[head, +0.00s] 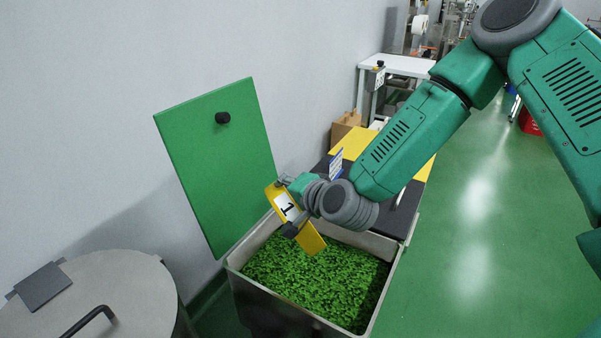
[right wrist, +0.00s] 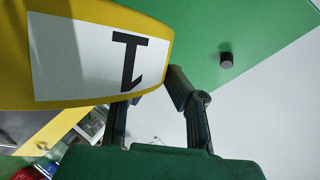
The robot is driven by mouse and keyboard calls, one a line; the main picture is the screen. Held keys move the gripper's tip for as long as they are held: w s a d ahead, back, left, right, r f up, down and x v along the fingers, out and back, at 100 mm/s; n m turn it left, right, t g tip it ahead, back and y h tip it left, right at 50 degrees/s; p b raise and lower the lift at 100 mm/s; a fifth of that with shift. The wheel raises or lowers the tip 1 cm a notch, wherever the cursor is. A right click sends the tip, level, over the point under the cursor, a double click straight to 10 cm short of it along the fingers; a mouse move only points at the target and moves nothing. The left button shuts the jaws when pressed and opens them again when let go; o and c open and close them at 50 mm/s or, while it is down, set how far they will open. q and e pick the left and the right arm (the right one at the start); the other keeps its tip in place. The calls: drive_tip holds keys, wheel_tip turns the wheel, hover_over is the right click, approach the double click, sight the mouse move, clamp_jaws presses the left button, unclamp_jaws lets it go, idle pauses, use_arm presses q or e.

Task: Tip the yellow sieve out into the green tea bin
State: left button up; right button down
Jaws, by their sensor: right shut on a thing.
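The yellow sieve (head: 312,240) with a white "1" label is in my right gripper (head: 288,208), above the far left part of the green tea bin (head: 236,262). It is steeply tilted; its inside is turned out of sight. The grey-walled bin is open and holds loose green leaves (head: 315,280). In the right wrist view, the sieve (right wrist: 15,68) fills the upper left, with the gripper fingers (right wrist: 155,105) at its edge. I cannot see anything falling. My left gripper is out of view.
The bin's green lid (head: 215,160) with a black knob stands raised behind it, near the sieve; it also shows in the right wrist view (right wrist: 250,30). A round steel vessel (head: 110,275) stands at lower left. A black and yellow bench (head: 355,142) is behind my right arm.

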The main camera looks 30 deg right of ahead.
drive_tip(key=a+f+n+h, duration=0.5)
drive_tip(key=a+f+n, duration=0.1)
drive_tip(key=a, duration=0.4)
drive_tip(key=shift+a+f+n+b, duration=0.15)
drive_tip(key=shift+f+n+b, duration=0.25)
drive_tip(key=shift+f, duration=0.35)
